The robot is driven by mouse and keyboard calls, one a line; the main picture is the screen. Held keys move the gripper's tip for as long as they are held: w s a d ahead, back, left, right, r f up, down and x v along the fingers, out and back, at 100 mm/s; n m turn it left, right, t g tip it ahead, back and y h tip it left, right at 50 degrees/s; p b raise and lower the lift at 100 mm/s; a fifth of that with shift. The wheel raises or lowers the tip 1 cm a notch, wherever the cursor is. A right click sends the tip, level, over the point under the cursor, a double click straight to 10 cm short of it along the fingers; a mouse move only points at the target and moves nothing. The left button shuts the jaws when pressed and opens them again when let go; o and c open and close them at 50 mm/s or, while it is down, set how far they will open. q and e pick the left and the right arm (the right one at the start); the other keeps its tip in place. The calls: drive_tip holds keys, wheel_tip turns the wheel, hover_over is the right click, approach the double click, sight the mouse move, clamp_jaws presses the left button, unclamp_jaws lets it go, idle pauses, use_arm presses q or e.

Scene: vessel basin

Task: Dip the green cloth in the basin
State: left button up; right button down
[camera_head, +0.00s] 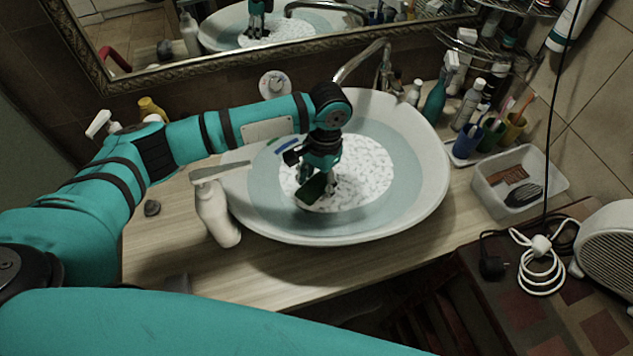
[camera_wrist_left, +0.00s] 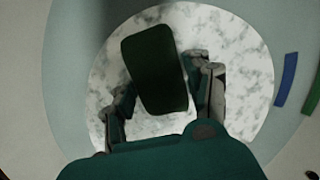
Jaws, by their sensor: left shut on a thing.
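The green cloth (camera_head: 311,191) is a dark green, flat, rounded rectangle. It shows large in the left wrist view (camera_wrist_left: 153,68), between the fingers. My left gripper (camera_head: 326,180) is over the basin, pointing down, shut on the cloth; its fingers also show in the left wrist view (camera_wrist_left: 162,95). The basin (camera_head: 432,170) is a white oval vessel on the counter, with a speckled white round area inside and a blue-grey band around it. I cannot tell whether the cloth touches the basin's contents. My right gripper is not in view.
A faucet (camera_head: 362,62) rises behind the basin. A white bottle (camera_head: 215,212) stands at its left front. Several bottles, cups (camera_head: 465,142) and a clear plastic box (camera_head: 520,183) crowd the right. A mirror (camera_head: 200,30) hangs behind. The counter's front left (camera_head: 170,250) is mostly clear.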

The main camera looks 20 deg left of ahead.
use_arm(q)
drive_tip(key=shift+w+d, duration=0.1)
drive_tip(key=shift+d, duration=0.05)
drive_tip(key=shift+d, duration=0.1)
drive_tip(key=shift+w+d+p, duration=0.25)
drive_tip(key=shift+d+p, duration=0.05)
drive_tip(key=shift+p, duration=0.05)
drive_tip(key=shift+a, duration=0.1)
drive_tip(key=shift+s+a+r+p, duration=0.1)
drive_tip(key=shift+s+a+p, duration=0.05)
drive_tip(key=shift+p, duration=0.35)
drive_tip(key=shift+s+a+p, duration=0.2)
drive_tip(key=shift+a+p, duration=0.1)
drive_tip(key=shift+p, duration=0.05)
